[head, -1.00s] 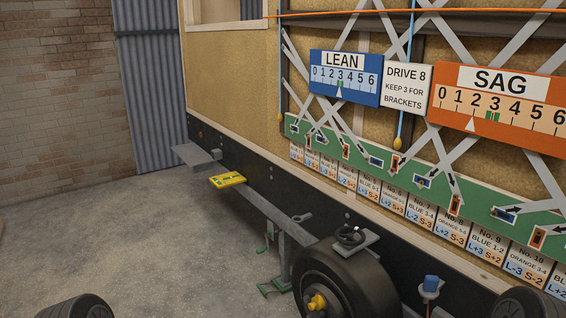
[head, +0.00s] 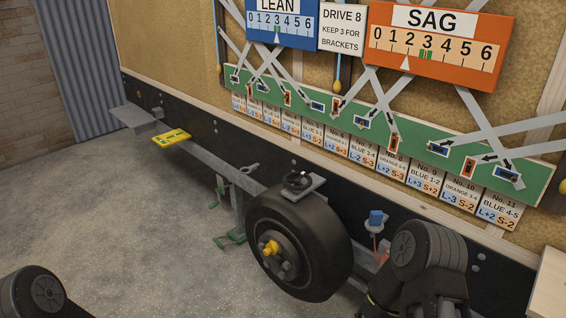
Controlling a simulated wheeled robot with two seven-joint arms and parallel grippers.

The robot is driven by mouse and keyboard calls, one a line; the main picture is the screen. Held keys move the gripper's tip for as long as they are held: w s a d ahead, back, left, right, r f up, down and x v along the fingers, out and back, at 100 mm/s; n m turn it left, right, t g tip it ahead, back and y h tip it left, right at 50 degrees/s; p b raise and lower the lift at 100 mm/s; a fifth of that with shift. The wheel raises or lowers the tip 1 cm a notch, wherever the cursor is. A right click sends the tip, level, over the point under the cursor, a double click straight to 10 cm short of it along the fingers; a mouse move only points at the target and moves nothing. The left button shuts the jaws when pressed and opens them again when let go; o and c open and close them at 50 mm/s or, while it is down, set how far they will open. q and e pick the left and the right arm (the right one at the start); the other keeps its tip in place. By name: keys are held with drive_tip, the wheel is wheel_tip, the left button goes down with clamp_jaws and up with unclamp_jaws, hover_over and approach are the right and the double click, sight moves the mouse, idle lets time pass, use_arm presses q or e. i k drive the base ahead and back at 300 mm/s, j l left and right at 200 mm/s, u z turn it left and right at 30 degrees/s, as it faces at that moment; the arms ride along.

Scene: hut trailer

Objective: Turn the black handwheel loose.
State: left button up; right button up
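The small black handwheel (head: 298,180) sits on a grey bracket plate (head: 305,188) above the trailer's black tyre (head: 322,240). It lies roughly flat and nothing of mine touches it. Part of my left arm shows at the bottom left corner, well away from the wheel. Part of my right arm stands at the bottom right, to the right of the tyre, and hides some of the trailer's lower side. I cannot make out the fingers of either gripper in the head view.
A blue-capped fitting (head: 376,218) stands right of the tyre. A yellow level plate (head: 172,138) lies on the drawbar, and a green-footed stand (head: 230,240) is left of the tyre. The LEAN board (head: 281,24) and SAG board (head: 435,45) hang above. Left floor is clear.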

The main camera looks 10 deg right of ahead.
sight(297, 183)
drive_tip(key=i+j+z, duration=0.1)
drive_tip(key=z, duration=0.35)
drive_tip(key=i+j+z, duration=0.15)
drive_tip(key=z, duration=0.3)
drive_tip(key=i+j+z, duration=0.1)
drive_tip(key=z, duration=0.35)
drive_tip(key=i+j+z, duration=0.1)
drive_tip(key=j, duration=0.45)
drive_tip(key=i+j+z, duration=0.15)
drive_tip(key=j, duration=0.4)
drive_tip(key=i+j+z, duration=0.1)
drive_tip(key=j, duration=0.5)
